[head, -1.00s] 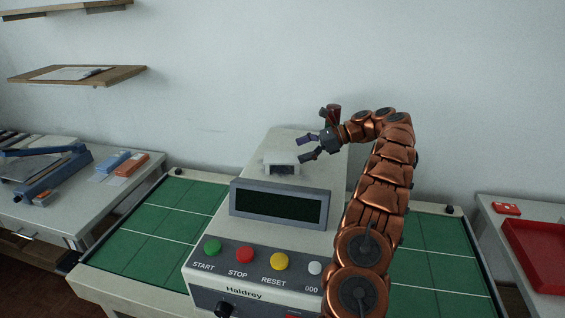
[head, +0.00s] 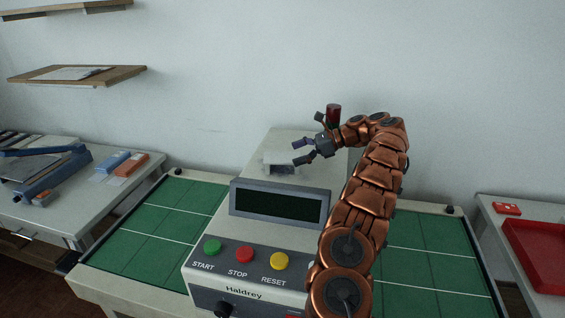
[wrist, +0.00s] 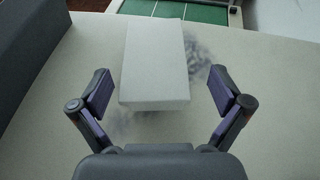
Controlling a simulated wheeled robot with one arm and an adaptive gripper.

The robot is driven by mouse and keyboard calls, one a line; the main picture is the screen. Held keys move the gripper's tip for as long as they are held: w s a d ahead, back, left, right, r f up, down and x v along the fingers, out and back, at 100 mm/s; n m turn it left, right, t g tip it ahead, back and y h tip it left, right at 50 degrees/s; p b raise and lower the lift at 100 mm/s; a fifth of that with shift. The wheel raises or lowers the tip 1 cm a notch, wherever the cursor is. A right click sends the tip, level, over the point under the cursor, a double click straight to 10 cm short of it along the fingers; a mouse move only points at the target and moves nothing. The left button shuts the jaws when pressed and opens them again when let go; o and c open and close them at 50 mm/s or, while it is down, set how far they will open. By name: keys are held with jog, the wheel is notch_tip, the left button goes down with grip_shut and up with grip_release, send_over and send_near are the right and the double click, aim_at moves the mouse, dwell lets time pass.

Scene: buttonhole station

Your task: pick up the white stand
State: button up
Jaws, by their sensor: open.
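The white stand (head: 281,161) is a small pale block on top of the machine, behind its display. In the wrist view the white stand (wrist: 155,63) lies ahead, with its near end between the fingertips. My gripper (head: 303,151) is open at the right side of the stand. In the wrist view my gripper (wrist: 162,92) has one finger on each side of the stand, with a gap on both sides. Nothing is held.
The machine (head: 255,247) has a raised display (head: 279,204) and coloured buttons in front of the stand. Green mats (head: 150,235) lie on both sides. A red tray (head: 540,262) is at the right.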

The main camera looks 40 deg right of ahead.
aim_at(282, 157)
jog(key=shift+w+a+f+p, duration=0.15)
jog(key=shift+w+a+p, duration=0.2)
jog(key=shift+a, duration=0.55)
jog(key=shift+w+a+f+p, duration=0.15)
jog(key=shift+w+a, duration=0.25)
jog(key=shift+a, duration=0.45)
jog(key=shift+w+a+f, duration=0.35)
jog(key=shift+a+f, duration=0.05)
jog(key=c, duration=1.2)
jog(key=shift+c, duration=0.2)
jog(key=shift+r, duration=0.15)
